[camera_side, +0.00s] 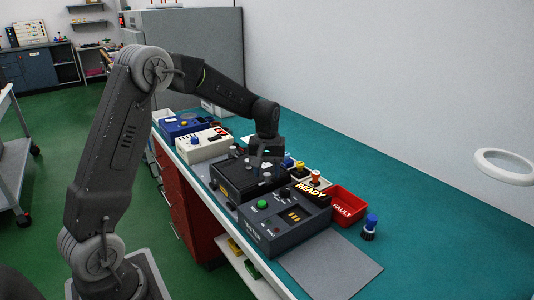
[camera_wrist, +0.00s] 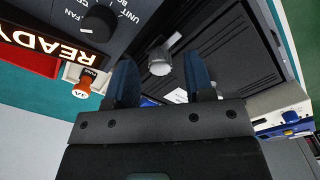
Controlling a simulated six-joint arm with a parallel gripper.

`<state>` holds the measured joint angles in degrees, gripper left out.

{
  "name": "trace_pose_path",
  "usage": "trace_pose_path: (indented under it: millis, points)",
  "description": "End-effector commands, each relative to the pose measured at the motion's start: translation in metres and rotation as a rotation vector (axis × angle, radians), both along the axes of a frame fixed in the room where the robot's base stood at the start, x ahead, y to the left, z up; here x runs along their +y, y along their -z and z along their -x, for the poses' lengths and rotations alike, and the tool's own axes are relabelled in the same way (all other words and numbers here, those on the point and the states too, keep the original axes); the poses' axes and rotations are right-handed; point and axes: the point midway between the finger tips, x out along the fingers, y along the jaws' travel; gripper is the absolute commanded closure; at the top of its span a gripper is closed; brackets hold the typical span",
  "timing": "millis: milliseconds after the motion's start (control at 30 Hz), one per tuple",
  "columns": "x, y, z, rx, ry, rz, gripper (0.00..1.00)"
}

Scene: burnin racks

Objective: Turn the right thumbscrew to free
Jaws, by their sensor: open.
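A silvery round thumbscrew (camera_wrist: 160,64) with a pale flat tab shows in the wrist view, near the edge of a black ribbed lid or box (camera_wrist: 225,40). I cannot tell for certain whether it is the right one. My gripper (camera_wrist: 160,59) has its two blue fingers apart, one on each side of the thumbscrew in the picture, with no visible contact. In the side view my gripper (camera_side: 268,154) is above the black box (camera_side: 233,189), whose small pale fittings are partly hidden by the wrist.
A grey tester (camera_side: 284,232) with a green button and lit READY sign (camera_side: 311,193) stands close in front. A red bin (camera_side: 347,203), a blue-topped item (camera_side: 370,222) and small coloured-topped parts are to the right. White (camera_side: 203,147) and blue boxes stand behind.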

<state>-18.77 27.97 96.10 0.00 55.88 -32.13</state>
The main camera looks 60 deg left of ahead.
Motion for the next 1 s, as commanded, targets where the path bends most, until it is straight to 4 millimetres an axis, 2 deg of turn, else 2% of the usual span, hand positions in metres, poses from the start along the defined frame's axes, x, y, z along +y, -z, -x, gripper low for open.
trace_pose_path:
  millis: [400, 600, 800, 1000]
  points:
    - [0.000, -0.087, -0.001, -0.005, 0.000, -0.002, 0.52]
    - [0.000, -0.119, 0.000, -0.004, 0.000, -0.002, 0.52]
    - [0.000, -0.131, 0.000, -0.002, 0.000, -0.001, 0.52]
    - [0.000, -0.132, 0.000, -0.001, 0.000, 0.000, 0.52]
